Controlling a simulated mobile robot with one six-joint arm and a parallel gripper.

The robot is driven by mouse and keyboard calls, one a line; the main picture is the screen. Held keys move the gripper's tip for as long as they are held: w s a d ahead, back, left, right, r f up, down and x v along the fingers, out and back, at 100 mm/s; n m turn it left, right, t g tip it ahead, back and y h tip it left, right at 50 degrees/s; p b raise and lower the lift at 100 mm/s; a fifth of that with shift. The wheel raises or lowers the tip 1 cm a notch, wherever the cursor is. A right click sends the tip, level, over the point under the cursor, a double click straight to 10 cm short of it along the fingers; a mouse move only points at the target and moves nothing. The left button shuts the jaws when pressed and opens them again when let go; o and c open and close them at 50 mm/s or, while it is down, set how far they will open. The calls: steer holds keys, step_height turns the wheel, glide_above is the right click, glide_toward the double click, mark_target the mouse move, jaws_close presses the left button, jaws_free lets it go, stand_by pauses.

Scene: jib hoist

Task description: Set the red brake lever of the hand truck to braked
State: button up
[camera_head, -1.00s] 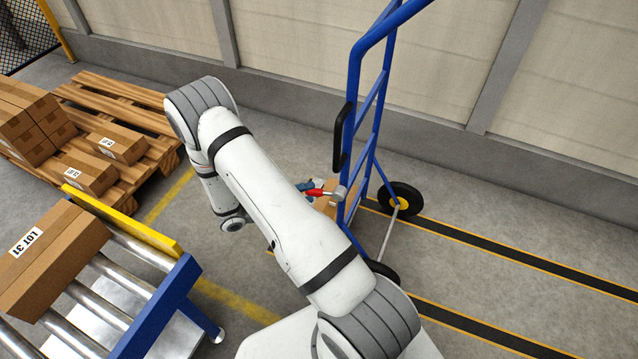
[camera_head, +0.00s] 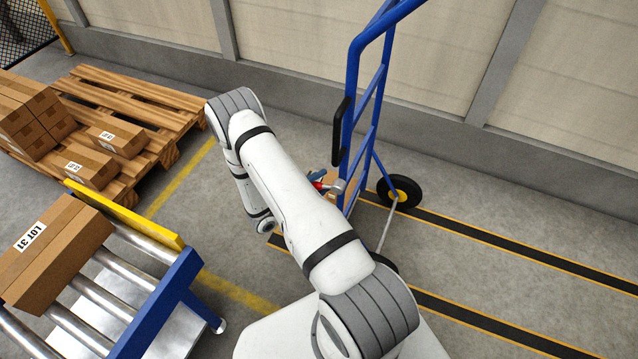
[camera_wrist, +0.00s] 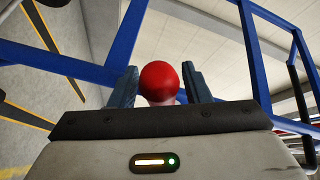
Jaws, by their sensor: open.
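The blue hand truck (camera_head: 350,110) stands upright near the wall. Its red brake lever (camera_head: 322,185) shows partly beside the frame in the head view; my arm and gripper cover some of it. In the wrist view the lever's round red knob (camera_wrist: 160,80) sits between the two dark fingers of my gripper (camera_wrist: 160,86). The fingers are apart, one on each side of the knob, with no clear contact. In the head view my gripper (camera_head: 317,177) is mostly hidden behind my arm, at the lever.
A roller conveyor (camera_head: 110,285) with a carton (camera_head: 52,250) stands at the lower left. A wooden pallet (camera_head: 150,95) with several cartons lies behind it. The truck's black wheel (camera_head: 400,191) rests by black floor strips. The floor to the right is clear.

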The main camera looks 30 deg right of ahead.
steer(key=shift+d, duration=0.1)
steer(key=shift+c, duration=0.5)
jaws_close()
